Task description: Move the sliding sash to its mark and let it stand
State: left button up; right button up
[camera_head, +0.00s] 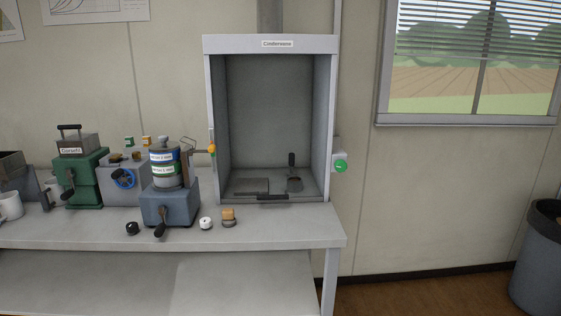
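A grey fume cupboard (270,45) with a name label on its top panel stands on the bench. Its front shows the inside clearly, and I cannot tell whether a clear sash pane covers it. A dark horizontal bar (272,197), perhaps the sash handle, lies at the bottom front edge. An orange piece (211,149) sits on the left side post; I cannot tell whether it is the mark. A round green knob or button (340,166) on a pale box is at the right post. Neither of my grippers is in view.
Inside the cupboard are a flat grey plate (251,186) and a dark upright-handled device (294,174). Left on the bench (290,226) stand a blue-grey machine (171,205), a green machine (82,180) and small knobs. A bin (538,262) is at far right. The bench front right is clear.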

aim_at(283, 198)
jog(key=i+l+u, duration=0.1)
jog(key=l+u, duration=0.15)
jog(key=i+l+u, duration=0.1)
jog(key=l+u, duration=0.4)
jog(key=l, duration=0.2)
jog(key=i, duration=0.05)
